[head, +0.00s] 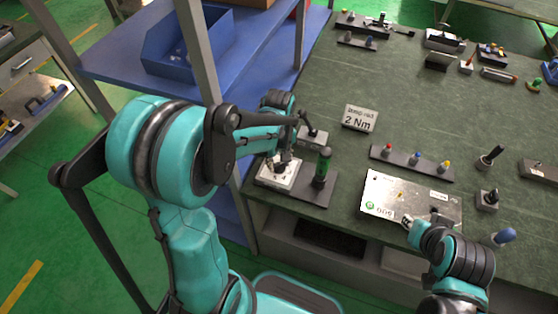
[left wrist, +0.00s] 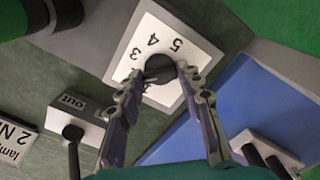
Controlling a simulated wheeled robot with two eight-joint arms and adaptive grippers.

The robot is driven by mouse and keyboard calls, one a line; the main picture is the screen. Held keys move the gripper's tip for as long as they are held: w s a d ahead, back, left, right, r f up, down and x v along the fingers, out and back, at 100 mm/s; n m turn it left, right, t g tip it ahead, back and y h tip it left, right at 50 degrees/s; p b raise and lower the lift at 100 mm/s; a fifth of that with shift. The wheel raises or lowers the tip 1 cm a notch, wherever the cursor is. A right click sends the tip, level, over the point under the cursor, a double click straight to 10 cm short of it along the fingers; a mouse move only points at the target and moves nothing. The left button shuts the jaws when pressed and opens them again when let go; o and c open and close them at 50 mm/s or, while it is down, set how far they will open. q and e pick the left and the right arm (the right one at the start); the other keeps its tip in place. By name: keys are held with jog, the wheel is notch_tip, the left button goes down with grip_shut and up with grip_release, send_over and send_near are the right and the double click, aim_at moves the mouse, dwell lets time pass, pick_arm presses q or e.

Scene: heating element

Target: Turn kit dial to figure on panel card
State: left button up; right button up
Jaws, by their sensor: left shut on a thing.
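The kit dial has a square white face (head: 265,176) with numbers around a dark knob, on a dark base at the table's front left. In the left wrist view the dial face (left wrist: 203,52) shows 3, 4 and 5; another mark is partly hidden. My left gripper (head: 283,164) is shut on the dark dial knob (left wrist: 160,69), one finger on each side. The knob's pointer cannot be made out. The panel card (head: 359,118) stands behind and right of the dial and reads 2 Nm. My right gripper (head: 407,221) is at the metal plate's front edge; its opening is unclear.
A green-handled tool (head: 322,166) stands upright close right of the dial. A small block with a lever (head: 313,137), marked "out" in the wrist view, sits behind it. A metal plate (head: 400,195) and a rack of colored handles (head: 414,162) lie right. Blue shelving (head: 240,60) is left.

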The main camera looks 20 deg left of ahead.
aim_at(279, 164)
dwell(0.3)
pick_arm(q)
jog(key=o, duration=1.2)
jog(key=shift+c, duration=0.2)
notch_tip(279, 164, up, 12)
jog(key=s+d+m+t, duration=0.4)
jog(key=s+m+t, duration=0.3)
jog(key=s+m, duration=0.2)
jog(key=shift+s+m, duration=0.3)
jog(key=shift+s, duration=0.45)
